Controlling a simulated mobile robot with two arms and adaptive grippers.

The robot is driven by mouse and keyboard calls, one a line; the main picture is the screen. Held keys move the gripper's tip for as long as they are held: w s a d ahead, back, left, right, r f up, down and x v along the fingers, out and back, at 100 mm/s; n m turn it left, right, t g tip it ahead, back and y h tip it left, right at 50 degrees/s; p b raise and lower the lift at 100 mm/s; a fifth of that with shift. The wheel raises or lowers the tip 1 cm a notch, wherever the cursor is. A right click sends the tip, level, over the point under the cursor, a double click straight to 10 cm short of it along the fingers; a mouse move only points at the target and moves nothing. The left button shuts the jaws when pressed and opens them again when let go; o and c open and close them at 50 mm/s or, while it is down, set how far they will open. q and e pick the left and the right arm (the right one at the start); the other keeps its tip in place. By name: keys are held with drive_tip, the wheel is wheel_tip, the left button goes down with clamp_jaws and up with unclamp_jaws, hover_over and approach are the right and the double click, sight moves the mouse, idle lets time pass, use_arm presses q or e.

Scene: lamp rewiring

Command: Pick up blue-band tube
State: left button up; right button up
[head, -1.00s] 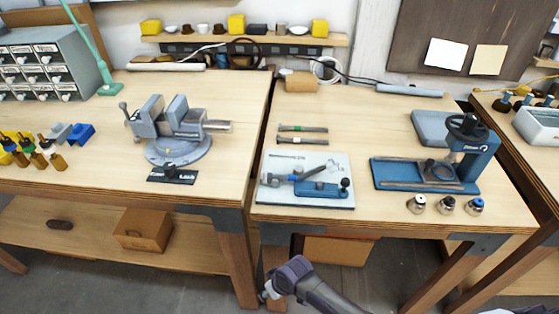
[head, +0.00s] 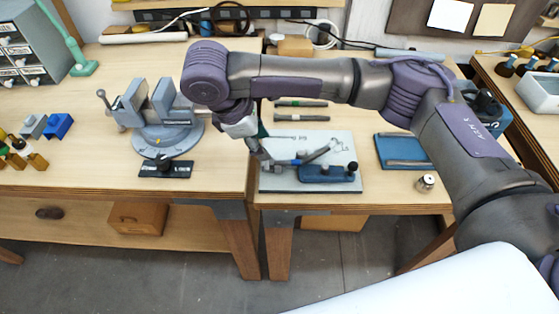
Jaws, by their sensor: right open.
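The blue-band tube (head: 283,162) lies on the white board (head: 340,142) on the middle bench, at the left end of a blue bending tool (head: 328,174). Its blue band shows near the tool's dark lever. My right gripper (head: 262,157) points down over the left part of the board, at the tube's left end. It is open; the fingers partly hide that end, and I cannot tell whether they touch it. My left gripper is not in view.
Two other dark tubes (head: 301,117) lie behind the board. A vise (head: 168,118) stands on the left bench. A small metal fitting (head: 426,183) stands near the front edge.

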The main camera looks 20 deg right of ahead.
drive_tip(key=d+r, duration=0.1)
drive_tip(key=r, duration=0.1)
hover_over(290, 161)
drive_tip(key=a, duration=0.2)
drive_tip(key=shift+h, duration=0.3)
drive_tip(key=f, duration=0.5)
drive_tip(key=f+p, duration=0.1)
drive_tip(key=f, duration=0.1)
drive_tip(key=shift+s+a+f, duration=0.15)
drive_tip(key=shift+s+f, duration=0.15)
drive_tip(key=p+x, duration=0.1)
drive_tip(key=x, duration=0.3)
drive_tip(key=shift+s+f, duration=0.1)
drive_tip(key=shift+f, duration=0.75)
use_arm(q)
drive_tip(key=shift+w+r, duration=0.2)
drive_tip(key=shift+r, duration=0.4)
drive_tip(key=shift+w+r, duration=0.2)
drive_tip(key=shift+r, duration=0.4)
use_arm(e)
clamp_jaws()
